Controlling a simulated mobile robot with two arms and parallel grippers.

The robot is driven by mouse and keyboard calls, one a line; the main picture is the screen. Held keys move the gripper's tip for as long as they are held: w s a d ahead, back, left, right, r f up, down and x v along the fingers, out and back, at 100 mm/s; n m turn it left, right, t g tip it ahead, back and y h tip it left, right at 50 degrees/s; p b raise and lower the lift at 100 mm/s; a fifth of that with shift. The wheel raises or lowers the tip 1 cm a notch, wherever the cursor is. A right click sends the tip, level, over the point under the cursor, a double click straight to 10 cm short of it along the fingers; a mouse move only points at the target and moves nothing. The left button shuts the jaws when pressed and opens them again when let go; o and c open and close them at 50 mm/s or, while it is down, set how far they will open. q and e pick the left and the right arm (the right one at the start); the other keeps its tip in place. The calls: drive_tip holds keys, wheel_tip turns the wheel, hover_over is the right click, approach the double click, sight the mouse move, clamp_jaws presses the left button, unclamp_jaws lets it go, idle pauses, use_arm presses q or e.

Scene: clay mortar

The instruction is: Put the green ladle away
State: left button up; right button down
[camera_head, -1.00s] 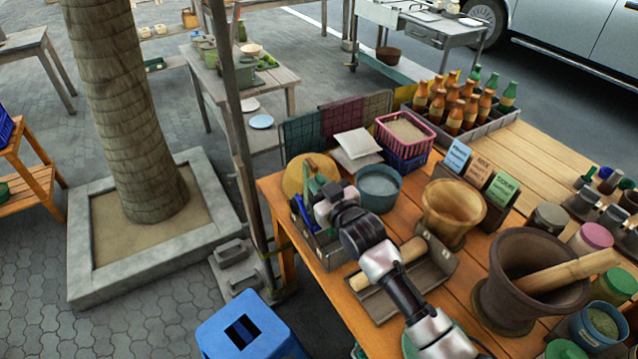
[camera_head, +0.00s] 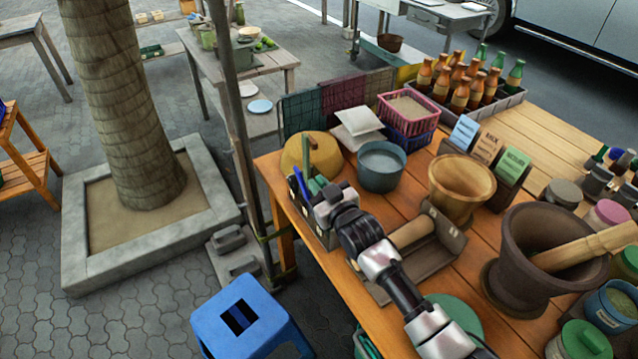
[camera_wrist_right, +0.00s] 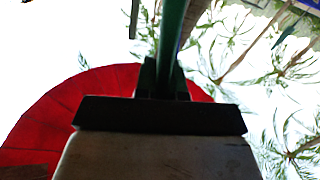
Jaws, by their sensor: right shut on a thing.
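My right gripper (camera_head: 320,192) is over a small grey caddy (camera_head: 329,239) at the near left corner of the wooden table. It is shut on a green shaft, which I take to be the green ladle (camera_head: 312,152); the shaft stands roughly upright above the jaws. In the right wrist view the green ladle's shaft (camera_wrist_right: 172,35) runs up from between the fingers. The ladle's lower end is hidden by the gripper and caddy, so I cannot tell how deep it is. Blue handles (camera_head: 302,188) stick out of the caddy beside the gripper. My left gripper is not in view.
A round tan board (camera_head: 325,150) and a blue-grey pot (camera_head: 381,166) stand close behind the gripper. A tray with a rolling pin (camera_head: 412,232), a wooden bowl (camera_head: 461,190) and a big mortar (camera_head: 540,255) are to the right. A blue stool (camera_head: 250,320) stands on the floor.

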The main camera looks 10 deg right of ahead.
drive_tip(key=shift+f, duration=0.1)
idle(0.3)
drive_tip(key=c, duration=1.1)
unclamp_jaws()
drive_tip(key=shift+s+d, duration=0.1)
drive_tip(key=shift+s, duration=0.15)
drive_tip(key=shift+p+v, duration=3.2)
drive_tip(key=shift+v, duration=2)
